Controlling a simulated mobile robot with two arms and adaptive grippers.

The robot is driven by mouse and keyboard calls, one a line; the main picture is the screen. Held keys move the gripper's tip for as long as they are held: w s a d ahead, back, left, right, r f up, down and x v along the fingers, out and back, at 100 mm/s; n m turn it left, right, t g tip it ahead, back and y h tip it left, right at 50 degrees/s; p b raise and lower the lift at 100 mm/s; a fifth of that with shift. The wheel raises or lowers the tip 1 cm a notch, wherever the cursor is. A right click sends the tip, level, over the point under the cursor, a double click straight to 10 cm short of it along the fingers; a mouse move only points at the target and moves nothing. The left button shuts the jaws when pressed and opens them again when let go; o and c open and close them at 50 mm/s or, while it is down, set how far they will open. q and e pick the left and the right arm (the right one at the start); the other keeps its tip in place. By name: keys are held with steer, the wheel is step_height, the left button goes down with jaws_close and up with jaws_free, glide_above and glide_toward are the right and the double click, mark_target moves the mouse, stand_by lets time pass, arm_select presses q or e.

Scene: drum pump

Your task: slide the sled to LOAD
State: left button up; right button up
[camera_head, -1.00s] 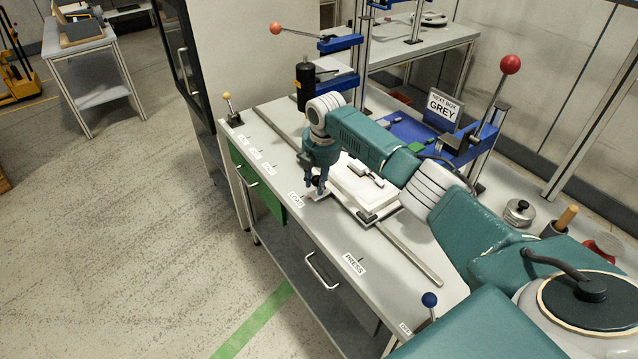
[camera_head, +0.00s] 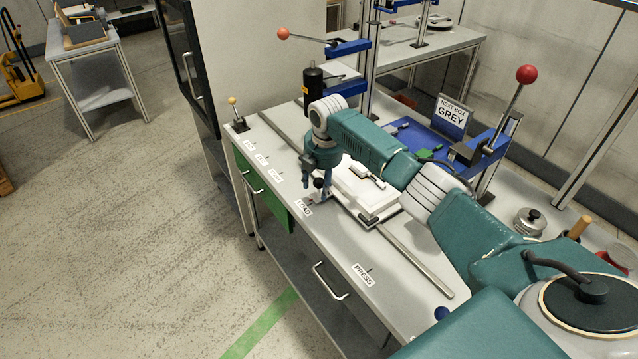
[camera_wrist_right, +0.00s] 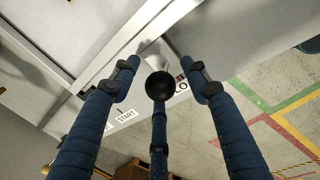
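The white sled (camera_head: 372,207) sits on the rail across the bench top, beside the LOAD label (camera_head: 304,207). Its black ball knob (camera_head: 318,183) is at the bench's front edge near that label. In the right wrist view the knob (camera_wrist_right: 159,86) lies between the spread blue fingers of my right gripper (camera_wrist_right: 160,70), with gaps at both sides. In the head view my right gripper (camera_head: 318,186) points down around the knob, its fingers apart. The LOAD label is partly hidden by a finger in the wrist view. My left gripper is not in view.
The rail (camera_head: 415,258) runs clear toward the PRESS label (camera_head: 363,274). A red-knobbed lever (camera_head: 526,75) and a blue tray (camera_head: 412,133) stand behind. A black cylinder (camera_head: 313,85) stands at the far end. A green drawer (camera_head: 262,192) is below the front edge.

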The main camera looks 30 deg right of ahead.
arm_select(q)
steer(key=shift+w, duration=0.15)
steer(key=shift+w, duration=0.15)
arm_select(e)
step_height(320, 180, up, 12)
steer(key=s, duration=0.2)
steer(key=shift+s+a, duration=0.15)
steer(key=shift+f, duration=0.2)
